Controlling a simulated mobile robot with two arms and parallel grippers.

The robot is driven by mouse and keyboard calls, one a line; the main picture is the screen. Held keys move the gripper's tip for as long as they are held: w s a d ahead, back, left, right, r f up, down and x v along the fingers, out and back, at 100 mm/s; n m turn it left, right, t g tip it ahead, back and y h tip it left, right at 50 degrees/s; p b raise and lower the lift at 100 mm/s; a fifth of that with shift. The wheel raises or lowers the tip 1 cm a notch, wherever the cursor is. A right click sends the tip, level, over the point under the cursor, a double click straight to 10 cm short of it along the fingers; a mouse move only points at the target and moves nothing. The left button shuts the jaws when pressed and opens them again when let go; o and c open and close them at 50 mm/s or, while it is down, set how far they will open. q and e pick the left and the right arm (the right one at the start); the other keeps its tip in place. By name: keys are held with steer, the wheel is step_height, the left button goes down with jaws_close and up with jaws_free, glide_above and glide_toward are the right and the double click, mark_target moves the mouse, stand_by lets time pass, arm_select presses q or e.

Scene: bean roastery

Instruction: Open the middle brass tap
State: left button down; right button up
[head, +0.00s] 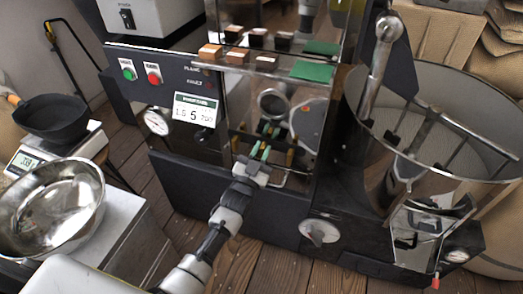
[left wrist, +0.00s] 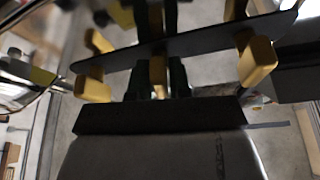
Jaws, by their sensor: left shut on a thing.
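My left gripper (head: 263,146) reaches the lower part of the roaster's shiny front panel. In the left wrist view its two dark fingers (left wrist: 158,82) are closed on either side of the middle brass tap (left wrist: 159,70). The left brass tap (left wrist: 94,88) and the right brass tap (left wrist: 257,62) stand clear of the fingers, one on each side. In the head view my fingers largely hide the middle tap; a brass tap (head: 290,157) shows just right of them. I cannot tell how far the middle tap is turned. My right gripper is not in view.
A steel bowl (head: 52,207) and a scale (head: 52,150) with a black pan (head: 50,117) stand at left. A gauge (head: 157,121) and price card (head: 194,110) are left of the taps. A round knob (head: 319,233) is below right; the cooling drum (head: 440,105) is at right.

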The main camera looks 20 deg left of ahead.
mark_target(260, 155)
arm_select(q)
steer(key=shift+n+y, duration=1)
steer(key=shift+n, duration=0.9)
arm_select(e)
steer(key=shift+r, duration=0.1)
arm_select(q)
steer(key=shift+f+n, duration=0.1)
steer(key=shift+n, duration=0.2)
steer(key=c, duration=1.1)
jaws_free()
steer(key=p+v, duration=0.1)
steer(key=v, duration=0.6)
steer(key=shift+v, duration=1.95)
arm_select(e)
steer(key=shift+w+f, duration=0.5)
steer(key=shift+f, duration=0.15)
arm_select(q)
steer(key=shift+w, duration=0.1)
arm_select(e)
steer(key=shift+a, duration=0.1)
